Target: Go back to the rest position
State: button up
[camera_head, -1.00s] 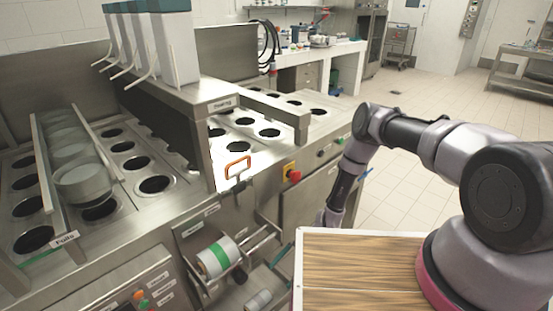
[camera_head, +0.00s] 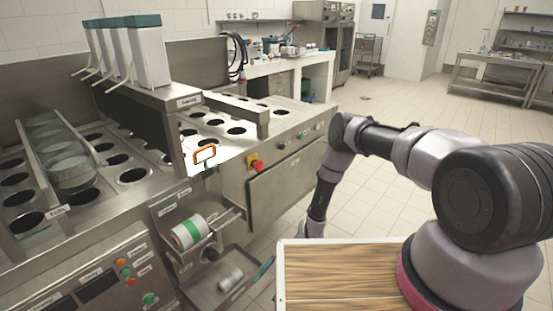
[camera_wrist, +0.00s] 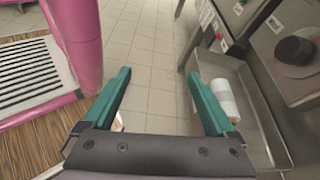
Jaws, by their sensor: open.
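My gripper (camera_wrist: 158,98) is open and empty in the wrist view, its two teal fingers apart over the tiled floor. A white roll (camera_wrist: 226,100) lies in a metal tray just beyond the right finger, apart from it as far as I can see. In the head view my arm reaches down between the machine and my wooden-topped base, and the gripper itself is mostly hidden.
A roll with a green band (camera_head: 190,232) sits in the machine's front holder. A smaller roll (camera_head: 230,280) lies in the lower tray (camera_head: 252,268). A red knob (camera_head: 256,165) juts from the front panel. Tiled floor (camera_head: 400,120) is free behind and to the right.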

jog(key=w+d+r+n+t+h, duration=0.1)
jog(key=w+d+r, duration=0.1)
jog(key=w+r, duration=0.8)
jog(key=w+d+r+n+t+h, duration=0.1)
jog(key=w+d+r+t, duration=0.15)
jog(key=r, duration=0.75)
jog(key=w+d+r+n+t+h, duration=0.1)
jog(key=w+d+r, duration=0.25)
jog(key=r, duration=0.65)
jog(key=w+d+r+t+h, duration=0.1)
jog(key=w+d+r+t, duration=0.2)
jog(key=r, duration=0.7)
jog(key=s+d+r+t+h, duration=0.1)
jog(key=s+d+r+t, duration=0.2)
jog(key=r, duration=0.6)
jog(key=s+d+r+t+h, duration=0.1)
jog(key=s+d+r, duration=0.35)
jog(key=r, duration=0.45)
jog(key=s+d+r+t+h, duration=0.1)
jog(key=s+d+r+t, duration=0.2)
jog(key=r, duration=0.5)
jog(key=s+d+r+t, duration=0.2)
jog(key=s+d+r, duration=0.2)
jog(key=s, duration=0.5)
jog(key=shift+d+r+h, duration=0.3)
jog(key=shift+d+r, duration=0.05)
jog(key=shift+d, duration=0.45)
